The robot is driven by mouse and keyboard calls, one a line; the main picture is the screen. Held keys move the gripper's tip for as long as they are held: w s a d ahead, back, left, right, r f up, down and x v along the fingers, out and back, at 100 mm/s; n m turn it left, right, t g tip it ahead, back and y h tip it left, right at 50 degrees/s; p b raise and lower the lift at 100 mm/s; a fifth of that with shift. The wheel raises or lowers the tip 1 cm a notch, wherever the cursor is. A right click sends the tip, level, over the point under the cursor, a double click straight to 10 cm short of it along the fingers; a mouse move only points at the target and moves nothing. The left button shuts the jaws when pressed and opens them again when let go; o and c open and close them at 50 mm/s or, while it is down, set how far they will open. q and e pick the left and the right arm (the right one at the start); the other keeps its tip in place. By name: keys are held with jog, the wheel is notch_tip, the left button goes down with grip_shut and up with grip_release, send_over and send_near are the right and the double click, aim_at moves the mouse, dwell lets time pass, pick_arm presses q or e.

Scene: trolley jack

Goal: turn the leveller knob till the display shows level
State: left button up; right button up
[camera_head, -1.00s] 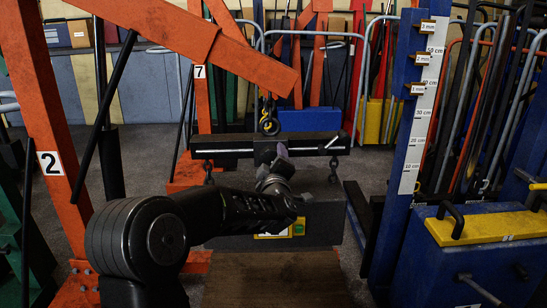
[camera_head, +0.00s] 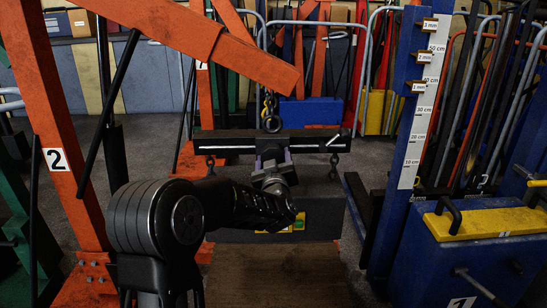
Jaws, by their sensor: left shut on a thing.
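The leveller is a dark horizontal bar (camera_head: 308,135) with a pale strip along it, hung from the crane hook (camera_head: 271,122). My left gripper (camera_head: 271,158) is at the front of the bar's middle block, below the hook, and is shut there. The knob is not distinct; the gripper hides that spot, so I take it to be shut on the knob. A small pale-tipped lever (camera_head: 335,140) shows near the bar's right end. A yellow and green panel (camera_head: 298,222) on the load is partly hidden by my arm, and no reading is legible. My right gripper is out of view.
A dark box-shaped load (camera_head: 325,217) hangs by chains under the bar, above a brown board (camera_head: 280,275). The orange crane (camera_head: 160,30) stands left and overhead. A blue post with a height scale (camera_head: 412,135) and a blue cabinet (camera_head: 475,255) stand at right.

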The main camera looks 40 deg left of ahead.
pick_arm(q)
jog(key=shift+w+d, duration=0.2)
jog(key=shift+d, duration=0.2)
jog(key=o, duration=1.2)
jog(key=shift+o, duration=0.8)
jog(key=shift+a, duration=0.1)
jog(key=v, duration=0.8)
jog(key=shift+w, duration=0.1)
